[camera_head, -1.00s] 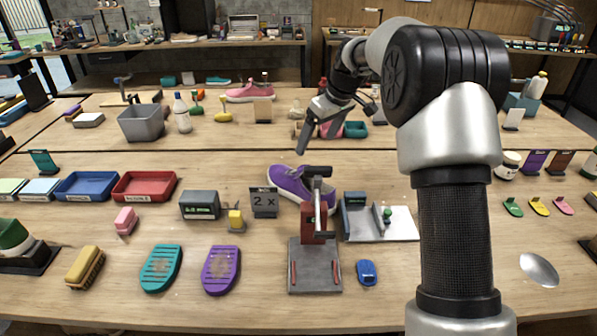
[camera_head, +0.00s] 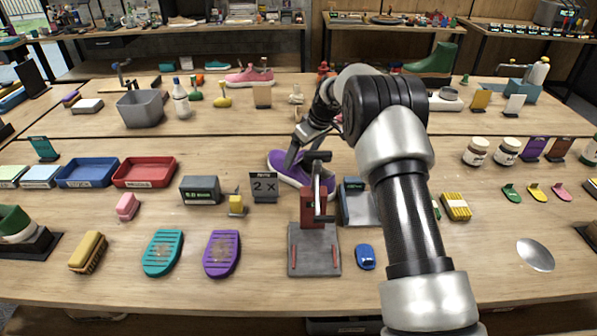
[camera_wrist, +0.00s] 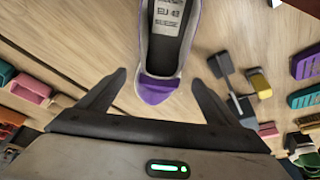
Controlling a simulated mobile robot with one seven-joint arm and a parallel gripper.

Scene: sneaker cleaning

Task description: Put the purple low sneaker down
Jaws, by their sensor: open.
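The purple low sneaker (camera_head: 284,170) rests on the wooden table behind a red clamp stand, which hides part of it. In the wrist view, one purple end of the sneaker (camera_wrist: 158,88) points toward my gripper, and its printed insole shows. My gripper (camera_head: 293,160) is over the sneaker in the head view, open. In the wrist view, the fingertips of my gripper (camera_wrist: 159,77) lie on either side of the sneaker's end, with visible gaps. How high the fingers are above the table is hard to tell.
The red clamp stand (camera_head: 314,248) stands in front of the sneaker. A "2 x" sign (camera_head: 264,187) and a yellow block (camera_head: 236,205) are to the left. A grey metal plate (camera_head: 357,208) is to the right, partly behind my arm. Table left of the sneaker's far side is clear.

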